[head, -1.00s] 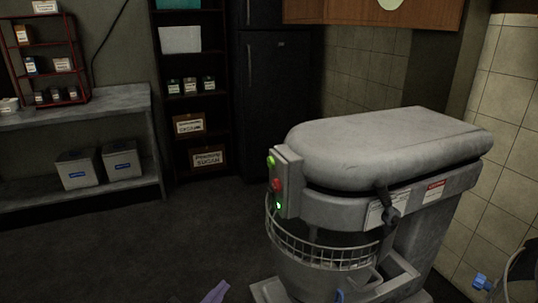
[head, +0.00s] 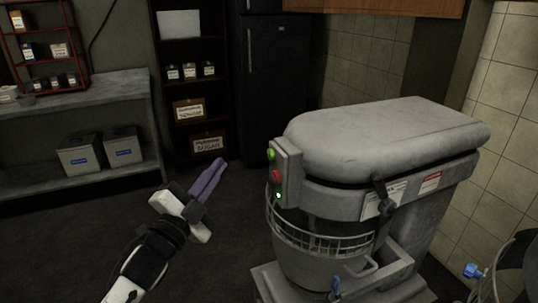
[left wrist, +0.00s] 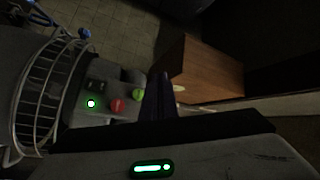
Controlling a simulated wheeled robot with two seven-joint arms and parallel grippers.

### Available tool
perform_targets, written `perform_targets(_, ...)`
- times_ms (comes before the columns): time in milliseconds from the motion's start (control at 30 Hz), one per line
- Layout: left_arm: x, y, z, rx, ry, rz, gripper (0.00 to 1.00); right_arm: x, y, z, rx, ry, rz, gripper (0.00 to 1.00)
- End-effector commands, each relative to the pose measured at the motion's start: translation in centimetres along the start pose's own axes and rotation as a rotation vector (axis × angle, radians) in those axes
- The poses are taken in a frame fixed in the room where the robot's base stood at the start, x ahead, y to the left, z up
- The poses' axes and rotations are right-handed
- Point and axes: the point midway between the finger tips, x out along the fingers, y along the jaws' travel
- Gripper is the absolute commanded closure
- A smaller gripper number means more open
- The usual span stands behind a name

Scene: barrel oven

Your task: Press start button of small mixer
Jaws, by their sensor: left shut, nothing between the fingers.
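The grey mixer (head: 385,140) stands at the right in the head view. Its control box (head: 288,175) is on the left front corner and has a green button (head: 270,154) on top, a red button (head: 276,175) below it and a small lit green light at the bottom. My left gripper (head: 221,165) has purple fingers, shut and empty, left of the control box and apart from it. In the left wrist view the fingers (left wrist: 158,95) show just right of the green button (left wrist: 138,95), with the red button (left wrist: 117,105) further left. My right gripper is not in view.
A wire guard (head: 320,243) and bowl sit under the mixer head. A dark round object with a blue part (head: 472,270) is at the lower right. A metal shelf (head: 80,110) and a dark rack stand at the back left. The floor between is clear.

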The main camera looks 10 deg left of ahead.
Motion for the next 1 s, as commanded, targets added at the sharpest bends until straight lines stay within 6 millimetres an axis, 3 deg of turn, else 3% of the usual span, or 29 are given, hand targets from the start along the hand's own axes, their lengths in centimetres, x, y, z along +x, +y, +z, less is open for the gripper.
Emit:
perform_targets(600,5.1,3.8,-3.7,-0.003,0.001,-0.001,1.00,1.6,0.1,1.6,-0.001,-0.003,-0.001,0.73)
perform_targets(1000,6.0,4.4,-4.4,-0.001,0.000,0.000,1.00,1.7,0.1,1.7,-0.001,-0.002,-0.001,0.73)
